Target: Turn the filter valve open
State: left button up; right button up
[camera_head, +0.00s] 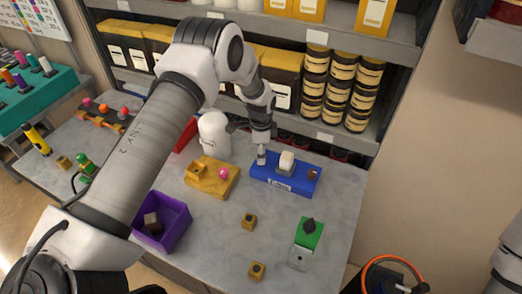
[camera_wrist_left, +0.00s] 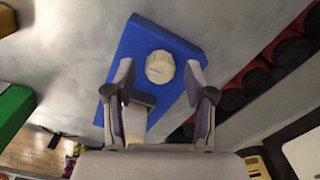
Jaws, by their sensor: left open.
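A blue block (camera_head: 262,175) stands near the back of the table, with a pale knob (camera_head: 287,160) on top. I take this knob for the filter valve. In the left wrist view the knob (camera_wrist_left: 160,67) is round and cream, on the face of the blue block (camera_wrist_left: 145,38). My left gripper (camera_head: 262,156) is at the left end of the blue block in the head view. In the left wrist view its open fingers (camera_wrist_left: 158,82) lie on both sides of the knob, with clear gaps. Whether the fingertips reach the knob's height cannot be told. My right gripper is not in view.
A wooden block with a pink ball (camera_head: 224,173) and a white rounded container (camera_head: 214,132) stand left of the blue block. A green block with a dark knob (camera_head: 308,232), small brass pieces and a purple bin (camera_head: 180,215) are nearer. Shelves with jars (camera_head: 341,90) rise behind.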

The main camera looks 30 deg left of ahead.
pick_arm(q)
grip_shut()
jog(key=shift+f+n, duration=0.1)
jog(key=shift+n, duration=0.2)
jog(key=n+b, duration=0.1)
jog(key=n, duration=0.1)
jog(key=shift+f+n+b, duration=0.1)
jog(key=shift+n+b, duration=0.2)
jog(key=shift+b, duration=0.1)
jog(key=n+b, duration=0.1)
jog(key=n, duration=0.3)
jog(key=shift+s, duration=0.1)
jog(key=n+b, duration=0.1)
jog(key=n, duration=0.9)
jog(key=shift+n, duration=0.4)
